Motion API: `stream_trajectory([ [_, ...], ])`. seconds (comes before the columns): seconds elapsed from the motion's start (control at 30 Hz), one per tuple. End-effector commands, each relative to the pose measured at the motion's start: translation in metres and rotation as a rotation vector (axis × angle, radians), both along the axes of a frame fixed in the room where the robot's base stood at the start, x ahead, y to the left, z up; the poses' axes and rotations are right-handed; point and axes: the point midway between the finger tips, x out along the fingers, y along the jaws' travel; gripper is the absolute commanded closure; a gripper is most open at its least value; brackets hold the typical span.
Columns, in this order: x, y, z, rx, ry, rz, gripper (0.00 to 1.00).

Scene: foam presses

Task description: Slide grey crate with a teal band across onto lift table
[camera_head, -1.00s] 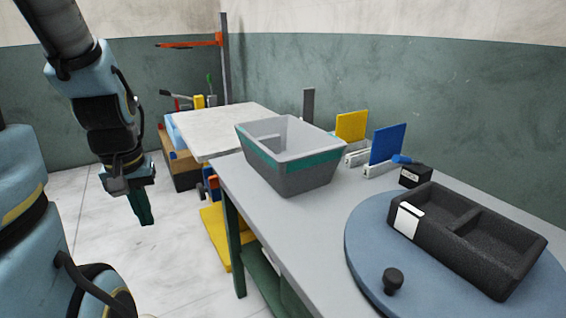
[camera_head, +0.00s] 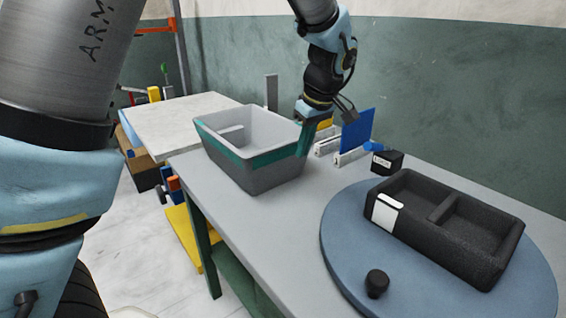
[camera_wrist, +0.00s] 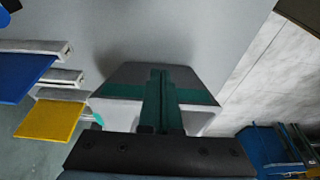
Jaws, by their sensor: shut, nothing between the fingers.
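The grey crate with a teal band (camera_head: 262,178) stands upright on the grey worktable, near the end beside the lift table. A pale divider shows inside it. The lift table (camera_head: 150,118) has a whitish flat top, and the crate hides part of its near edge. My gripper (camera_head: 302,150) is shut and empty, pointing down at the crate's right end. In the wrist view my green fingers (camera_wrist: 158,85) overlap the crate's banded wall (camera_wrist: 195,97). I cannot tell whether they touch it.
The grey worktable (camera_head: 250,220) is clear in front of the crate. A blue panel (camera_head: 357,130) and a yellow one stand upright in holders behind my gripper. A black divided tray (camera_head: 470,245) lies on a blue turntable (camera_head: 345,265) at the right. A small black box (camera_head: 386,162) is nearby.

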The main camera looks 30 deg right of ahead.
Motion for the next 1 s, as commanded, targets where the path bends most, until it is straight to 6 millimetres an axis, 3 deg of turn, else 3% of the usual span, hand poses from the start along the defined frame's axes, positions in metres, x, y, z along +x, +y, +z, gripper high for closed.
stream_trajectory([
  [0.17,0.003,-0.002,-0.014,0.002,-0.003,0.007,1.0],
  [0.6,0.027,0.004,-0.097,0.004,0.0,0.005,1.0],
  [0.8,0.056,0.009,-0.093,-0.001,-0.002,0.007,1.0],
  [1.0,0.065,0.011,-0.095,-0.001,-0.002,0.003,1.0],
])
